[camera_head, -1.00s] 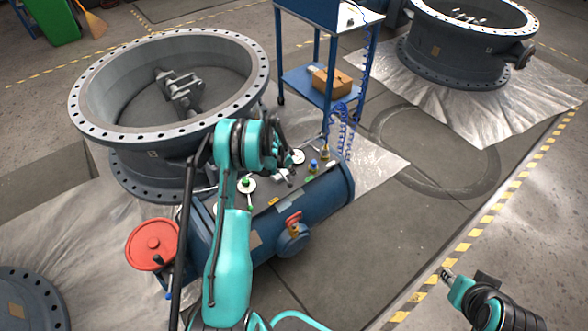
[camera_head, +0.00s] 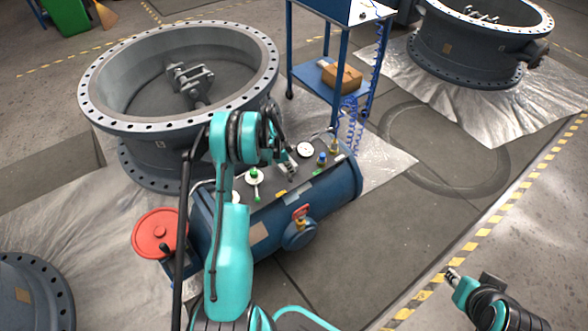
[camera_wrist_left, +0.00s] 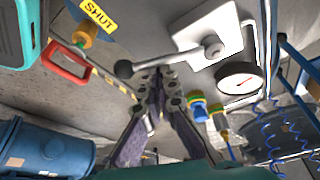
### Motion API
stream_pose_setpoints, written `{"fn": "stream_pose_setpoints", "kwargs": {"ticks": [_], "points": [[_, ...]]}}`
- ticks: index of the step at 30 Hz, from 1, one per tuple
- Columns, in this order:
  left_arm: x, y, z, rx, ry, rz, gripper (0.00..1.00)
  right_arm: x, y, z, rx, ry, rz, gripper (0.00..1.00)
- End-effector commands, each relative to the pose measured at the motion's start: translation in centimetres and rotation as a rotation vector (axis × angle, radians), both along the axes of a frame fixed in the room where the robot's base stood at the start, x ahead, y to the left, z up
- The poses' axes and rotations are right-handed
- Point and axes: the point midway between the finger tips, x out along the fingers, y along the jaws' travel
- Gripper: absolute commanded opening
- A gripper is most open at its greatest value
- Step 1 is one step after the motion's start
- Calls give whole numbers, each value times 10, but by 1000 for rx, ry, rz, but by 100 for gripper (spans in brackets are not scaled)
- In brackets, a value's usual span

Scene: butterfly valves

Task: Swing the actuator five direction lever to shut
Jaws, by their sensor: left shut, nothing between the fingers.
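The direction lever (camera_wrist_left: 165,58) shows in the left wrist view as a rod with a dark round knob at its left end. Its pivot is on a white plate (camera_wrist_left: 205,25) on the blue actuator (camera_head: 330,195). A yellow SHUT label (camera_wrist_left: 97,14) lies to the upper left of the knob. My left gripper (camera_wrist_left: 158,75) is shut and empty, its fingertips just below the rod in the picture, near the knob. I cannot tell whether they touch. In the head view my left gripper (camera_head: 291,170) is over the actuator's top. My right gripper (camera_head: 450,276) is at lower right, far from the actuator.
A pressure gauge (camera_wrist_left: 240,80) and fittings with blue and yellow parts (camera_wrist_left: 197,105) stand close to my left fingers. A red handle (camera_wrist_left: 68,62) is at the left. A red handwheel (camera_head: 160,232), a large valve ring (camera_head: 110,125) and a blue cart (camera_head: 345,70) surround the actuator.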

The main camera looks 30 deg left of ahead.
Motion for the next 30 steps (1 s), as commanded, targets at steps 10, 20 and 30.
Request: {"fn": "stream_pose_setpoints", "kwargs": {"ticks": [10,20,30], "points": [[-3,2,0,0,0,3,0,0,0,-1,0,0,0,30],[21,-35,7,0,0,-1,0,0,0,-5,0,0,0,30],[5,-14,82,0,0,7,0,0,0,31,0,0,0,30]]}}
